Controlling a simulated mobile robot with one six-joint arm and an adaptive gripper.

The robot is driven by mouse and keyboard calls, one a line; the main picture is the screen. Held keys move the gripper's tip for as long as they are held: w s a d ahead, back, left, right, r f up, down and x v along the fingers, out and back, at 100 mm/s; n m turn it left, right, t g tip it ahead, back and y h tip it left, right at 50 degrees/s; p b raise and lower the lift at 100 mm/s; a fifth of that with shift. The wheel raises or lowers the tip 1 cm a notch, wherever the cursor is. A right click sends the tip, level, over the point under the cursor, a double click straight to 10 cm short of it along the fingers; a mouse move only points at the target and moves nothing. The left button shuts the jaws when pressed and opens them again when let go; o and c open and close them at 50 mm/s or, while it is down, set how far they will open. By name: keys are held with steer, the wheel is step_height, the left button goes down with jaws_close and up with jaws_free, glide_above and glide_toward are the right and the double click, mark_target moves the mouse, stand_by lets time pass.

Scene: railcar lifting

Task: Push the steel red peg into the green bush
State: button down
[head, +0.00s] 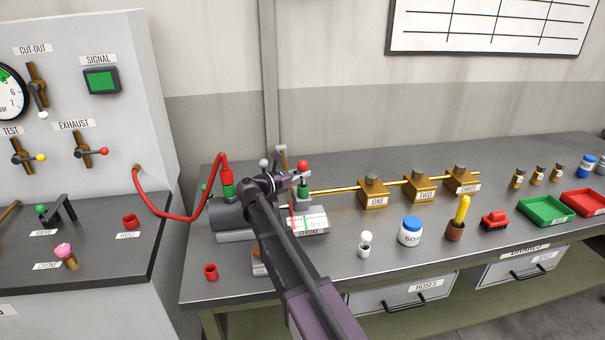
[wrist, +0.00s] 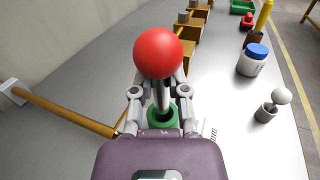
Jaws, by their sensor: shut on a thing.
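The red peg has a round red ball head (wrist: 158,53) and a steel shank (wrist: 160,94); its head also shows in the head view (head: 302,165). My gripper (wrist: 160,88) is shut on the peg just below the ball. The green bush (wrist: 162,118) is directly below the peg in the wrist view, and it also shows in the head view (head: 303,191). The shank's lower end overlaps the bush's opening; how deep it sits, if at all, I cannot tell. In the head view my arm hides part of the cylinder unit beside the bush.
A brass rod (head: 335,188) runs right to brass blocks labelled ONE (head: 373,193), TWO and THREE. A red hose (head: 185,215) loops to a fitting left of my gripper. A blue-lidded jar (head: 410,232) and white-ball peg (head: 365,243) stand in front.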

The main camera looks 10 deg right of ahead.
mark_target(302, 184)
steer(key=shift+f+b, duration=1.55)
steer(key=shift+f, duration=0.05)
stand_by(0.3)
steer(key=c, duration=0.6)
jaws_free()
steer(key=shift+o, duration=0.2)
steer(key=shift+a, duration=0.15)
steer(key=v, duration=1.1)
steer(key=shift+s+a, duration=0.2)
steer(key=shift+a, duration=0.15)
